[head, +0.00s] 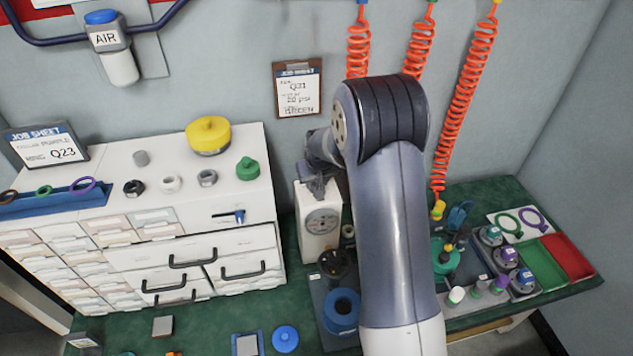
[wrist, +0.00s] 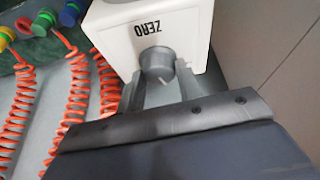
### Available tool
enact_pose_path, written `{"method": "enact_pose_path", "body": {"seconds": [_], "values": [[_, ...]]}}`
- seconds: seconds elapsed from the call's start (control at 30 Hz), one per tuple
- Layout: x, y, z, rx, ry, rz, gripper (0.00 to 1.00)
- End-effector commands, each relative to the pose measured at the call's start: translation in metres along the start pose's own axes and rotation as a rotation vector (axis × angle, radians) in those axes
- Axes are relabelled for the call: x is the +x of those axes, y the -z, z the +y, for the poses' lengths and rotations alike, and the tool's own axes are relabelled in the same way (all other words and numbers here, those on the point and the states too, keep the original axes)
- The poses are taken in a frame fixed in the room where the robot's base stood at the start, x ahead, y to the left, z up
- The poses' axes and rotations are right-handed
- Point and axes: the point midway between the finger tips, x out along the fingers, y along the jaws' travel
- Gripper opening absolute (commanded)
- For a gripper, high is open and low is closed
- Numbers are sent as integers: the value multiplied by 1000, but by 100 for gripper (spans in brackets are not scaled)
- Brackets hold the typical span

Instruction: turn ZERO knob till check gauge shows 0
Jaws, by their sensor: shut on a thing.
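The check gauge (head: 318,222) is a white box with a round dial on its front, standing on the green bench. The dial is too small to read in the head view. In the wrist view the white housing (wrist: 190,28) carries the label ZERO, upside down. Below the label the grey ZERO knob (wrist: 157,64) sticks out. My gripper (wrist: 163,88) is shut on the knob, with one finger on each side of it. In the head view my gripper (head: 318,188) is at the top of the gauge, partly hidden by my arm.
A white drawer cabinet (head: 150,235) stands left of the gauge. A black round handle (head: 335,264) and a blue ring (head: 342,308) are in front of the gauge. Orange coiled hoses (head: 465,100) hang behind my arm. Green (head: 542,268) and red (head: 569,257) trays lie at right.

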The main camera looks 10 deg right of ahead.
Motion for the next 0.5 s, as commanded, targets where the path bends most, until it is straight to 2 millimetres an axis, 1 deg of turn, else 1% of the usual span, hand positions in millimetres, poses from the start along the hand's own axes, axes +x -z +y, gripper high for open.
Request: {"method": "enact_pose_path", "body": {"seconds": [0.2,0.5], "values": [[1,0,1,-72,29,5,11],[0,0,1,-86,34,6,11]]}}
